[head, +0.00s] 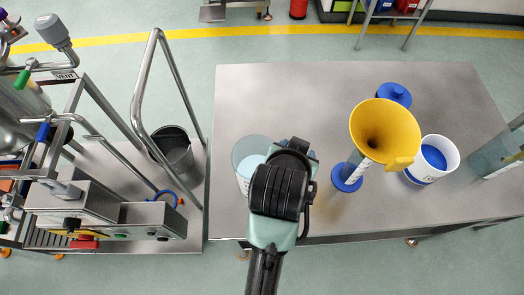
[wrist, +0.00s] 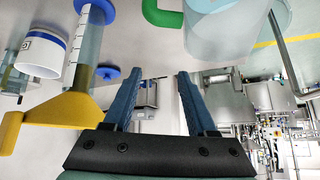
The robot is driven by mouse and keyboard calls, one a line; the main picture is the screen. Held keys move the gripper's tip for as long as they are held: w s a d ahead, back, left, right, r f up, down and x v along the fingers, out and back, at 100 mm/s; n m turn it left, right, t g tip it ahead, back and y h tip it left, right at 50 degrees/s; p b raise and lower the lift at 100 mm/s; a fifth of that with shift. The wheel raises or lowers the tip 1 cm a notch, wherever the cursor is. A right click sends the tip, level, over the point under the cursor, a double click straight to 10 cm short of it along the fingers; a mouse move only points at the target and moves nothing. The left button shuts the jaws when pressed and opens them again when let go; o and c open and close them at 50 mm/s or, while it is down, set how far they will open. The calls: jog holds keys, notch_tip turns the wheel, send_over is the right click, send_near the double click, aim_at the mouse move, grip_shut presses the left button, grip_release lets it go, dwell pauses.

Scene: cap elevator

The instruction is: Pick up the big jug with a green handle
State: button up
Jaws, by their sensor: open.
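The big jug (head: 245,158) is a clear, wide vessel with pale contents, standing on the steel table left of my arm in the head view. My wrist hides its right side and its handle there. In the wrist view the jug body (wrist: 228,32) is at the top, with its green handle (wrist: 163,14) to the left of the body. My gripper (wrist: 160,73) has its two blue fingers spread apart with nothing between them. The handle lies beyond the fingertips, apart from them. The fingers are mostly hidden in the head view.
On the steel table (head: 290,85), a yellow funnel (head: 383,125) sits on a cylinder with a blue base (head: 347,178). A white tub (head: 440,150), a blue lid (head: 394,95) and a clear vessel (head: 492,158) are farther right. A metal frame and dark bucket (head: 175,152) stand left.

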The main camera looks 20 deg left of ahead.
jog(key=s+f+g+p, duration=0.2)
jog(key=s+g+p, duration=0.25)
jog(key=s, duration=0.35)
jog(key=shift+t, duration=0.35)
jog(key=shift+w+x, duration=0.2)
jog(key=shift+x, duration=6.15)
jog(key=shift+c, duration=0.3)
grip_shut()
jog(key=shift+w+r, duration=0.1)
jog(key=shift+r, duration=0.15)
